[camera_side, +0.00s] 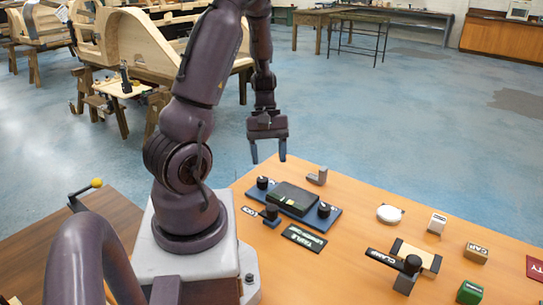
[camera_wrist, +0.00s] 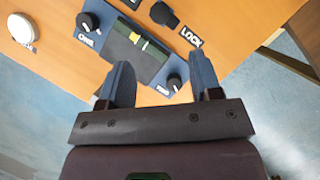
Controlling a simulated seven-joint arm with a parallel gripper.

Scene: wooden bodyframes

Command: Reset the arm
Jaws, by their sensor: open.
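My gripper (camera_side: 268,152) hangs from the arm above the far left edge of the wooden table (camera_side: 350,225). Its two blue-grey fingers point down and stand apart, with nothing between them. In the wrist view the open fingers (camera_wrist: 160,80) reach toward a blue plate (camera_wrist: 108,55) carrying a dark box (camera_wrist: 135,50) and black knobs. In the side view the same blue plate (camera_side: 328,222) and dark green-black box (camera_side: 293,198) lie on the table, below and apart from my gripper.
A grey bracket (camera_side: 317,177), a white disc (camera_side: 389,214), a white block (camera_side: 437,223), a tan block (camera_side: 476,253), a green block (camera_side: 469,292) and a clamp fixture (camera_side: 417,258) stand on the table. Wooden frames (camera_side: 140,45) stand behind. The air around my gripper is clear.

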